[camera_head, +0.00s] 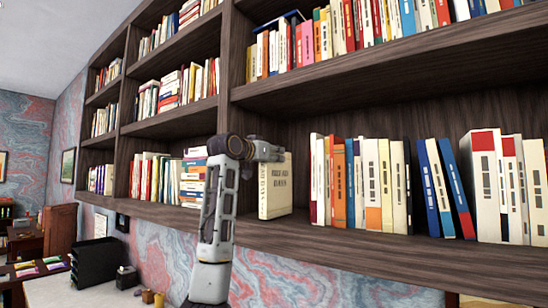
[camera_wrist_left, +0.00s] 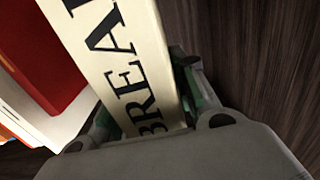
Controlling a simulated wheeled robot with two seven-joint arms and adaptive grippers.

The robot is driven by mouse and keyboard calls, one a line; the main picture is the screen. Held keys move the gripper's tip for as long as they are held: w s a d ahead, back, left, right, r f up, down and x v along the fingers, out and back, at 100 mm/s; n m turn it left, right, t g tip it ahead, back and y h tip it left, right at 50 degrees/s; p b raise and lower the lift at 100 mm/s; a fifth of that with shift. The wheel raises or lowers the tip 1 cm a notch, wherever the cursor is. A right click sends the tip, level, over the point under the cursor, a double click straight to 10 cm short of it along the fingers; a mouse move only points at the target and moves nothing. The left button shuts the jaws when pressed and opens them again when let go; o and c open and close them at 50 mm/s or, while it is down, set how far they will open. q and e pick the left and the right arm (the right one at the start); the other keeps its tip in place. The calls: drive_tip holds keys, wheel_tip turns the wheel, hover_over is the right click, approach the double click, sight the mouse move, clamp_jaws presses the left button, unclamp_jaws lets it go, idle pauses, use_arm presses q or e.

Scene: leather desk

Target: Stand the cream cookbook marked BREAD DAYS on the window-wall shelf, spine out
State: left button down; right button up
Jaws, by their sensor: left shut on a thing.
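The cream cookbook (camera_head: 279,190) is upright at the front of the middle shelf bay in the head view, with lettering on both visible faces. Its base is at or just above the shelf board; I cannot tell if it touches. In the left wrist view the cream book (camera_wrist_left: 115,55) shows large dark letters reading BREA and part of more. My left gripper (camera_head: 275,154) is at the book's top and shut on it. In the wrist view the fingers (camera_wrist_left: 148,115) lie on either side of the book. My right gripper is not in view.
The window-wall shelf (camera_head: 400,255) has a row of books (camera_head: 375,185) right of the cookbook, with a narrow gap between. A stack of books (camera_head: 193,175) is in the bay to the left. A shelf board (camera_head: 330,85) runs above. A black tray (camera_head: 95,262) stands below left.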

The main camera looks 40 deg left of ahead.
use_arm(q)
drive_tip(key=shift+f, duration=0.25)
idle(0.3)
drive_tip(key=c, duration=1.1)
unclamp_jaws()
drive_tip(key=shift+s, duration=0.1)
drive_tip(key=shift+s+d+b, duration=0.25)
drive_tip(key=shift+s+b, duration=0.5)
drive_tip(key=shift+s, duration=1.25)
drive_tip(key=shift+s+d+b, duration=0.2)
drive_tip(key=shift+s+b, duration=0.55)
drive_tip(key=shift+s, duration=1.2)
drive_tip(key=shift+s+d+b, duration=0.25)
drive_tip(key=shift+s+b, duration=0.5)
drive_tip(key=shift+s, duration=1.25)
